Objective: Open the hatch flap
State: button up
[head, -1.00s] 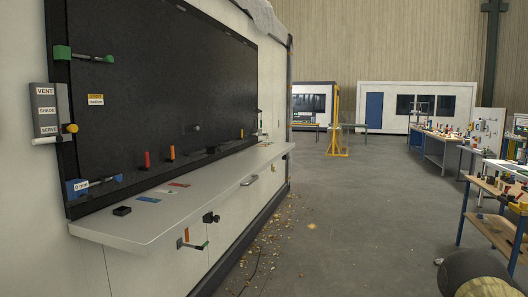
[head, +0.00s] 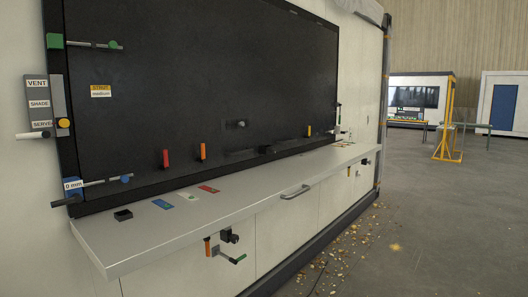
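The hatch flap (head: 210,110) is a large black panel in a dark frame on the white container wall, and it looks shut. A green-ended latch rod (head: 95,45) crosses its upper left edge, and a blue one (head: 105,182) marked "0 mm" crosses its lower left. Red (head: 166,158) and orange (head: 203,151) handles and a small grey knob (head: 241,124) are on its lower part. A yellow "STRUT medium" label (head: 101,91) is at its left. A selector plate (head: 44,105) reads VENT, SHADE, SERVE. My gripper is not in view.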

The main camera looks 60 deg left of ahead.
aim_at(184, 68)
jog(key=u, duration=0.5)
jog(key=i, duration=1.05)
jog(key=u, duration=0.95)
